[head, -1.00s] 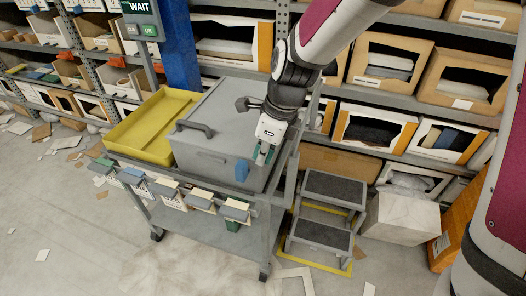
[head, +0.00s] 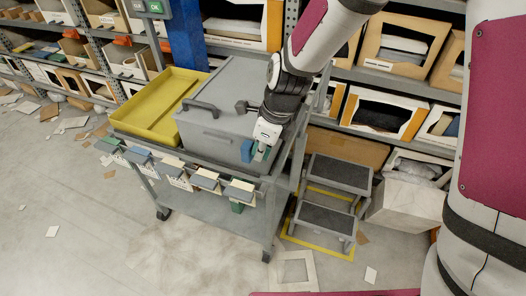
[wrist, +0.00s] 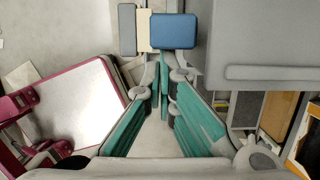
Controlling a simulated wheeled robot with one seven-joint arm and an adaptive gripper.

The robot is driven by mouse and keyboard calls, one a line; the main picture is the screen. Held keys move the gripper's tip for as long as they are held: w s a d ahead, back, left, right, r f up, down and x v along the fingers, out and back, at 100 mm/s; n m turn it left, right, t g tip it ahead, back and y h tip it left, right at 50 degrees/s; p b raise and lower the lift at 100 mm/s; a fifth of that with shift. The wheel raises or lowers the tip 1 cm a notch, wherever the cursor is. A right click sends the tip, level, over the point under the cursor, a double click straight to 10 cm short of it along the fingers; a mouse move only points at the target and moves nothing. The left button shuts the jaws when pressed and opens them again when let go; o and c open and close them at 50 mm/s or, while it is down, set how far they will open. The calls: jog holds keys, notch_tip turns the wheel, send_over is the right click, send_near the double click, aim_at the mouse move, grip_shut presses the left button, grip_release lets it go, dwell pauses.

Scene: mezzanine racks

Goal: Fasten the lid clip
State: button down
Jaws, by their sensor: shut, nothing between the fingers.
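A grey box (head: 208,130) with a grey lid (head: 222,92) stands on the cart. The lid lies on the box and has a dark handle. The blue lid clip (head: 246,151) is on the box's front side near its right end. In the wrist view the blue clip (wrist: 173,31) is just beyond my fingertips. My gripper (head: 260,155) points down beside the clip, on its right in the head view. Its green fingers (wrist: 162,82) are shut with nothing between them. I cannot tell whether they touch the clip, or whether the clip is latched.
A yellow tray (head: 160,112) lies on the cart left of the box. Several tagged cards hang along the cart's front edge. A step stool (head: 330,200) and a pale carton (head: 405,202) stand to the right. Shelves of bins are behind. Paper scraps litter the floor.

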jog(key=a, duration=0.2)
jog(key=w+a+p, duration=0.1)
jog(key=a, duration=0.1)
jog(key=w+a, duration=0.1)
jog(key=a, duration=0.2)
jog(key=shift+w, duration=0.25)
jog(key=shift+p, duration=0.3)
